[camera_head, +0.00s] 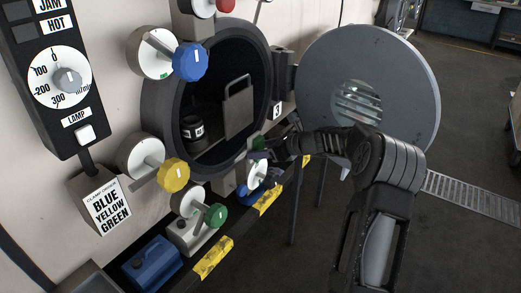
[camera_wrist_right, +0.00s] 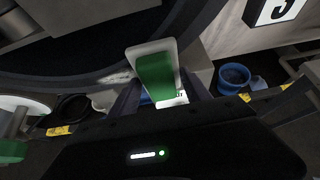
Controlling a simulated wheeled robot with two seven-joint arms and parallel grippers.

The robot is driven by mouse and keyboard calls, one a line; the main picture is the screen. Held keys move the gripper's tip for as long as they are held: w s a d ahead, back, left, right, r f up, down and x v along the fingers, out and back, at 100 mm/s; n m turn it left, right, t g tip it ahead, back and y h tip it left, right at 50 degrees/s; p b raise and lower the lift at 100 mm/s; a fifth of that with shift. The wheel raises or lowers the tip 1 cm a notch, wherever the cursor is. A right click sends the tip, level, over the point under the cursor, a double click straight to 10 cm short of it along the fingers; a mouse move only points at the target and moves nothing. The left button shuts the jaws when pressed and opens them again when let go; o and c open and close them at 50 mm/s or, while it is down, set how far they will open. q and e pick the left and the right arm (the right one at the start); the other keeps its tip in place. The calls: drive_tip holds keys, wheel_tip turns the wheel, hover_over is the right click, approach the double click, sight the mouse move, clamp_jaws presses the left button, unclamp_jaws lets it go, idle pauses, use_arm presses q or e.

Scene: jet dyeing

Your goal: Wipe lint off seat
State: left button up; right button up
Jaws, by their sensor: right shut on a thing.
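My right gripper (camera_head: 262,153) is at the lower right edge of the round dark machine opening. It is shut on a green and white wiping pad (camera_wrist_right: 155,75), which shows between the fingers in the right wrist view. In the head view only a small green bit of the pad (camera_head: 257,142) shows. The seat, a dark ring (camera_head: 183,160) around the opening, also curves across the right wrist view (camera_wrist_right: 60,82). A whitish patch that looks like lint (camera_wrist_right: 115,78) lies on the ring just left of the pad. I cannot tell if the pad touches the ring. My left gripper is out of view.
The round grey door (camera_head: 410,80) stands open at the right. Blue (camera_head: 190,62), yellow (camera_head: 174,172) and green (camera_head: 215,216) knobs stick out around the opening. A blue box (camera_head: 152,263) sits low at the left. Floor at the right is clear around a grate (camera_head: 470,195).

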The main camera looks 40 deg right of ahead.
drive_tip(key=shift+r, duration=0.1)
drive_tip(key=shift+a, duration=0.1)
drive_tip(key=shift+s+a+b, duration=0.2)
drive_tip(key=shift+a+b, duration=0.2)
drive_tip(key=shift+a, duration=0.35)
drive_tip(key=shift+s+a+b, duration=0.3)
drive_tip(key=shift+a, duration=0.55)
drive_tip(key=shift+a, duration=0.15)
drive_tip(key=shift+s+a+b, duration=0.25)
drive_tip(key=shift+a+b, duration=0.1)
drive_tip(key=shift+a, duration=0.45)
drive_tip(key=shift+s+a+b, duration=0.2)
drive_tip(key=shift+a+b, duration=0.15)
drive_tip(key=shift+a, duration=0.4)
